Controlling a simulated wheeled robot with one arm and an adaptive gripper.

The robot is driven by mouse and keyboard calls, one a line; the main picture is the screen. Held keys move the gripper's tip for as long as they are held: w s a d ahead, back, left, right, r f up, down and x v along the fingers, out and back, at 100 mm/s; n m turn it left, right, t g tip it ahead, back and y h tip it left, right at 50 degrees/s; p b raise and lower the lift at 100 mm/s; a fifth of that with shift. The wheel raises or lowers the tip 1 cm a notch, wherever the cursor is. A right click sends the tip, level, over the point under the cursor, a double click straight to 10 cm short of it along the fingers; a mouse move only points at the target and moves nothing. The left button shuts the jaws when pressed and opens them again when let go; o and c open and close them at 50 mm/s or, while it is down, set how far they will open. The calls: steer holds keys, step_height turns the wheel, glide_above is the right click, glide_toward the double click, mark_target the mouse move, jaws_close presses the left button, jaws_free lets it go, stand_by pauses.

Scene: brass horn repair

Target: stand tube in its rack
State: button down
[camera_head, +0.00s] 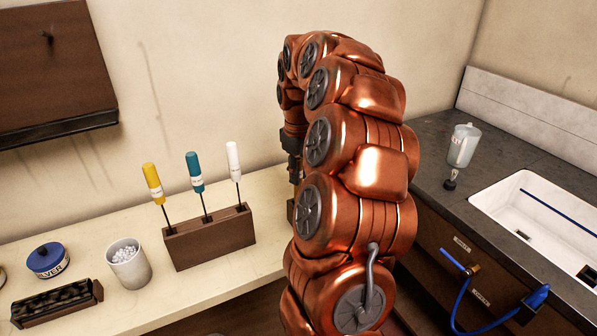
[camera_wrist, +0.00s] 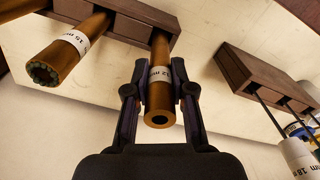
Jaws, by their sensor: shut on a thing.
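My gripper (camera_wrist: 159,95) is shut on a copper-brown tube (camera_wrist: 158,75) with a white label reading 12 mm; its open end points toward the wrist camera. The tube's far end meets the dark wooden rack (camera_wrist: 125,25) at the top of the wrist view; I cannot tell how deep it sits in a hole. A thicker tube (camera_wrist: 58,62) labelled 15 mm stands in the same rack to the left. In the head view my gripper (camera_head: 294,178) is mostly hidden behind my arm, and the held tube is not visible there.
A second wooden block (camera_head: 210,240) holds yellow, teal and white-handled tools; it also shows at right in the wrist view (camera_wrist: 250,72).

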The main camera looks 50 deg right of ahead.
steer(key=shift+f+b, duration=0.3)
steer(key=shift+f, duration=0.25)
steer(key=c, duration=0.9)
jaws_free()
step_height(320, 180, up, 12)
steer(key=shift+a, duration=0.1)
stand_by(0.5)
